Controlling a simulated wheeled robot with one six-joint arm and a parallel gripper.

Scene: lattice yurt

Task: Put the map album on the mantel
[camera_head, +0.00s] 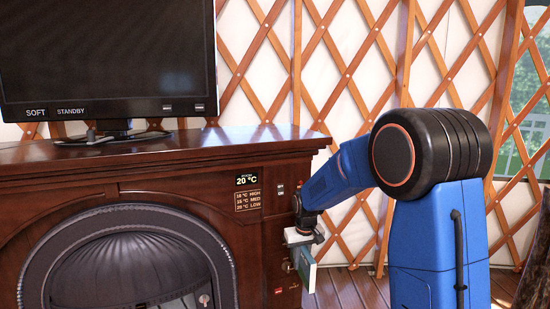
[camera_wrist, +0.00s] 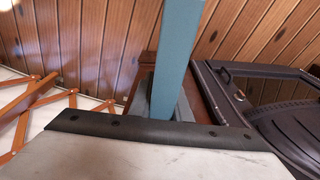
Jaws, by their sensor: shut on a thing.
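The map album (camera_head: 306,270) is a thin teal book, held on edge and hanging below my gripper (camera_head: 301,243). In the wrist view the album (camera_wrist: 179,60) shows as a narrow teal strip running away from the gripper. My gripper is shut on it. Both are by the right end of the fireplace front, well below the mantel (camera_head: 250,138). The mantel is a dark reddish wooden shelf. I cannot tell from these views whether the album touches the fireplace.
A television (camera_head: 110,55) on a stand (camera_head: 115,135) takes up the mantel's left and middle. The mantel's right end looks clear. Below is an arched dark hearth (camera_head: 130,265), with a small control panel (camera_head: 247,190) beside it. A lattice wall (camera_head: 345,70) stands behind.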

